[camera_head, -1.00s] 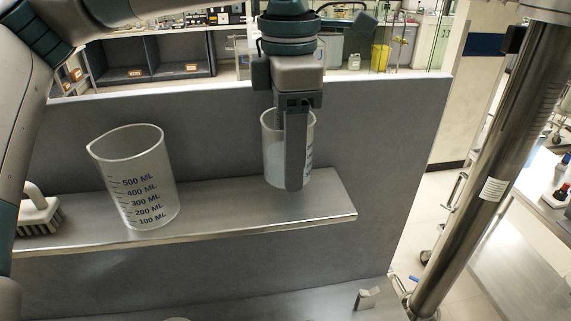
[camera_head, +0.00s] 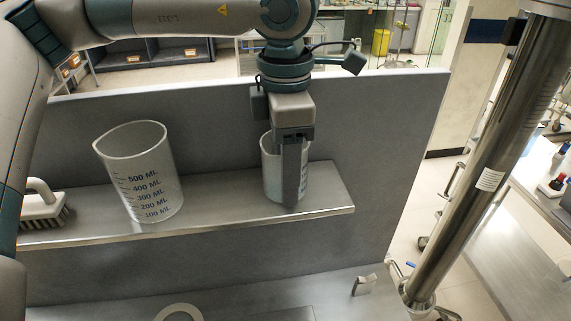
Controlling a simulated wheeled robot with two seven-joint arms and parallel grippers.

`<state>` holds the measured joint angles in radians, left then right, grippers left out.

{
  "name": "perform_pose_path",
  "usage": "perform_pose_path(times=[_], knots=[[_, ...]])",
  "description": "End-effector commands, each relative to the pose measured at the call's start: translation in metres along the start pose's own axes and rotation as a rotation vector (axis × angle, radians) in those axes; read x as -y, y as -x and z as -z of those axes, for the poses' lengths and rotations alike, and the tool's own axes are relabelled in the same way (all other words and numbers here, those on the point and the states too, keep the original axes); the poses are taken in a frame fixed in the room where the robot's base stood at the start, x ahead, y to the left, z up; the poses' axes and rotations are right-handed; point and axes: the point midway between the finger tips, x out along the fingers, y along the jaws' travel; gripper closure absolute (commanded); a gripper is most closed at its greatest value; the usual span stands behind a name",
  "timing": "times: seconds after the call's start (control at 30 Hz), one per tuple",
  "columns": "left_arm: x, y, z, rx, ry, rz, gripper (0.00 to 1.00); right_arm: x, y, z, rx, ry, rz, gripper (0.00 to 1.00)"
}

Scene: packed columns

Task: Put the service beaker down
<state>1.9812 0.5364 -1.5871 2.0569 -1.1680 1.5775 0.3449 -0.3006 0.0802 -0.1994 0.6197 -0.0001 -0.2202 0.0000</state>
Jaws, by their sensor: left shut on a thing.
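My left gripper (camera_head: 291,195) points down over the right end of the metal shelf (camera_head: 225,190). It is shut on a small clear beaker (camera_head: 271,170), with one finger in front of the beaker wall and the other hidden. The beaker is upright. Its base is at the shelf top or very close above it; I cannot tell whether it touches. A larger clear beaker (camera_head: 145,180) with marks from 100 to 500 ML stands on the shelf to the left, apart from the gripper. My right gripper is not in view.
A white-handled brush (camera_head: 42,207) lies at the shelf's left end. A grey panel (camera_head: 385,150) rises behind the shelf. Below is a metal counter (camera_head: 260,300) with a pale ring (camera_head: 179,313) and a small metal piece (camera_head: 363,285). The shelf between the two beakers is clear.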

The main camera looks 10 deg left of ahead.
Motion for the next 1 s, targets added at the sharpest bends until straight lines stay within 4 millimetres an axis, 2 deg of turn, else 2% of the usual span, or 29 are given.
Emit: perform_pose_path(times=[0.3,0.33,0.4,0.9,1.0], knots=[[0.000,-0.004,0.000,0.001,0.000,0.000,0.73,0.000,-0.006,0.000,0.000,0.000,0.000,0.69],[0.000,-0.003,0.000,0.000,0.000,0.000,0.43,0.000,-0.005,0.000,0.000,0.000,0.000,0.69],[0.000,-0.003,0.000,0.000,0.000,0.000,0.29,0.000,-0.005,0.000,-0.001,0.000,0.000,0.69],[0.000,0.003,0.000,0.000,0.000,-0.001,0.29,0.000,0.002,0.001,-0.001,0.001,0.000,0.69],[0.000,0.010,-0.001,0.003,0.001,-0.002,0.29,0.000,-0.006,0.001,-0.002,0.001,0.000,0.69]])
